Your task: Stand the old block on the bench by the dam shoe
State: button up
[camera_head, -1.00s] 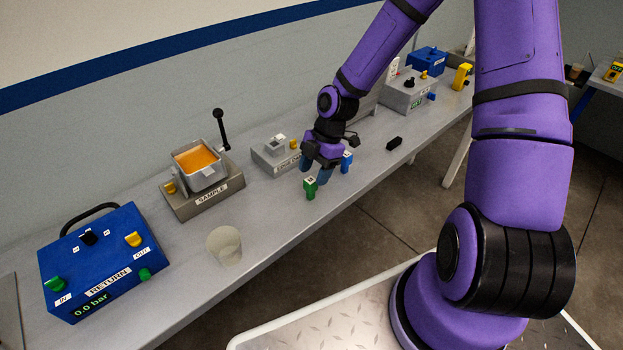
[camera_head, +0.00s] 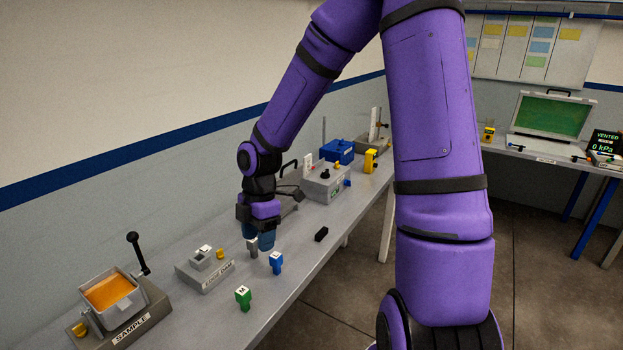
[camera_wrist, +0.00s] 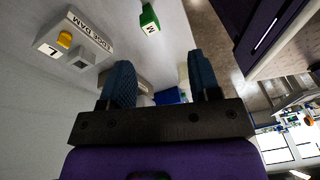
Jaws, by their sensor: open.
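The dam shoe (camera_head: 205,268), a grey fixture marked EDGE DAM, sits on the bench with a yellow knob and a small grey piece on top. It also shows in the wrist view (camera_wrist: 88,37), with a white tag marked L. A small grey block (camera_head: 252,247) stands upright on the bench to the shoe's right, at my fingertips. My gripper (camera_head: 259,240) is open, with fingers pointing down; its fingers show apart in the wrist view (camera_wrist: 160,85). Whether the grey block is between or beside the fingers I cannot tell. No block is clearly held.
A blue block (camera_head: 276,262) and a green block (camera_head: 243,297) marked M stand near the front edge. A black piece (camera_head: 321,234) lies to their right. The SAMPLE fixture (camera_head: 123,326) is at left, a grey box (camera_head: 326,184) farther back.

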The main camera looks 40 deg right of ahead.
jog(key=s+d+r+m+t+h, duration=0.1)
jog(key=s+r+m+t, duration=0.5)
jog(key=s+r+m, duration=1.2)
notch_tip(320, 180, up, 6)
jog(key=shift+s+d+r+m+h, duration=0.1)
jog(key=shift+s+d+m+h, duration=0.3)
jog(key=shift+s, duration=0.8)
jog(key=shift+a, duration=0.2)
jog(key=shift+a, duration=0.35)
jog(key=shift+w+t, duration=0.1)
jog(key=shift+t, duration=0.2)
